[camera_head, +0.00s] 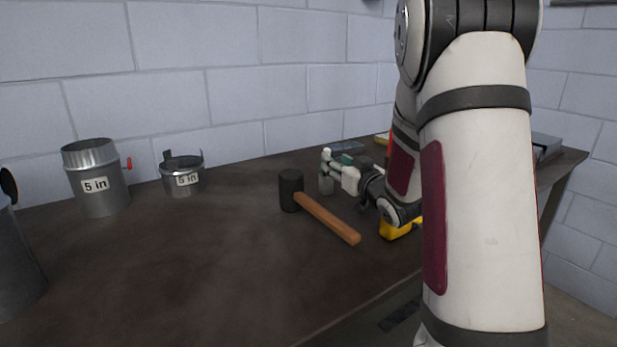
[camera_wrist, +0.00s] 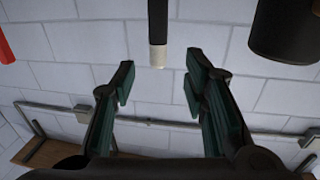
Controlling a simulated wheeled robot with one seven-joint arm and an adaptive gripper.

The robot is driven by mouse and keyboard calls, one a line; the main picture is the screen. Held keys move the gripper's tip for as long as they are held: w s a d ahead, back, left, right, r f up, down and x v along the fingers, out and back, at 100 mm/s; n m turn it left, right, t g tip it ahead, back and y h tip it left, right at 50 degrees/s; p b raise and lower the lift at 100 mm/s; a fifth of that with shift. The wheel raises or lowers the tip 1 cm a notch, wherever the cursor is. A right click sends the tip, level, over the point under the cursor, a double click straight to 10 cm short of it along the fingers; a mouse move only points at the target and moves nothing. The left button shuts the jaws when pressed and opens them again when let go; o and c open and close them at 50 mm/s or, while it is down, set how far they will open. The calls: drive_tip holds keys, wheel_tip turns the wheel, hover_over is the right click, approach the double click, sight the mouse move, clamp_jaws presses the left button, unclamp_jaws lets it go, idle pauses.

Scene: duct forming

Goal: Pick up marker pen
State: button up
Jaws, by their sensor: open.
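A slim black rod with a pale grey end, which looks like the marker pen (camera_wrist: 158,38), comes in from the top edge of the wrist view. Its upper part is cut off by the frame. My gripper (camera_wrist: 160,80) is open, and nothing is between its fingers. The pen's pale end lies a little above the gap between the fingertips in that picture, apart from both. In the head view my gripper (camera_head: 328,172) is low over the bench beside the mallet. I cannot make out the pen there; my arm hides part of the bench.
A mallet (camera_head: 328,219) with a black head lies on the dark bench (camera_head: 180,270). Two metal duct pieces labelled 5 in, a taller one (camera_head: 97,200) and a shorter one (camera_head: 182,190), stand at the left. A yellow thing (camera_head: 400,229) lies by my wrist.

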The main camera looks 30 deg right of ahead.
drive_tip(key=w+d, duration=0.1)
drive_tip(key=w, duration=0.5)
drive_tip(key=shift+w+b, duration=0.3)
drive_tip(key=shift+b, duration=0.1)
drive_tip(key=shift+f, duration=0.1)
drive_tip(key=shift+c, duration=0.6)
clamp_jaws()
